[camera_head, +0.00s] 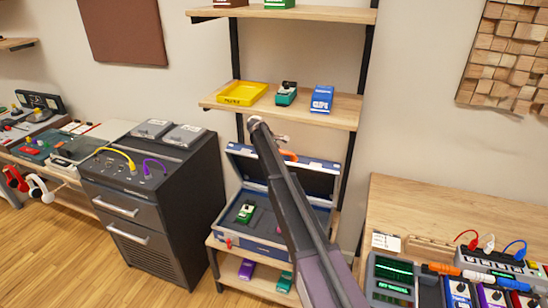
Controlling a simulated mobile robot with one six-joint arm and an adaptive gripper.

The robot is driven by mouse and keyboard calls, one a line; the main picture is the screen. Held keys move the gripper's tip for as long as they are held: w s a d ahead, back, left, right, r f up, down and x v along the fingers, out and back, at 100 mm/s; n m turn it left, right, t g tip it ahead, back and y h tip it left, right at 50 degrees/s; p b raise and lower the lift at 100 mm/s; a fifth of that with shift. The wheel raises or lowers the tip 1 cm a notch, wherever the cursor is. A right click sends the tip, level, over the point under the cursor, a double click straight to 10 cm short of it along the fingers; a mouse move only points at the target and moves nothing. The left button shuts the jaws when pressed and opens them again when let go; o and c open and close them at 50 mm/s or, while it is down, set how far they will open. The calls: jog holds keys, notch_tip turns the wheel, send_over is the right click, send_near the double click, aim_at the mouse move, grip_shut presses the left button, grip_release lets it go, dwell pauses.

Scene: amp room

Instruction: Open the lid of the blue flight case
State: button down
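The blue flight case (262,243) stands on a lower shelf of the rack, in the middle of the view. Its lid (318,180) is raised at the back, with the grey inside facing me. An orange part (289,155) shows at the lid's top edge. A green pedal (245,211) lies inside the case. My dark arm crosses in front of the case and hides part of the lid and the right of the inside.
Above, a shelf (340,112) holds a yellow tray (242,93), a teal pedal (286,94) and a blue pedal (322,99). A dark drawer cabinet (150,240) stands close at left. A wooden bench (440,210) with pedals stands at right.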

jog(key=shift+w+d+r, duration=0.2)
jog(key=shift+w+d, duration=0.05)
jog(key=shift+w, duration=0.25)
jog(key=shift+w+d+r, duration=0.15)
jog(key=shift+w+d, duration=0.05)
jog(key=shift+w, duration=0.25)
jog(key=c, duration=0.5)
grip_release()
jog(key=shift+c, duration=0.2)
jog(key=shift+r+p, duration=0.15)
jog(key=shift+p, duration=0.2)
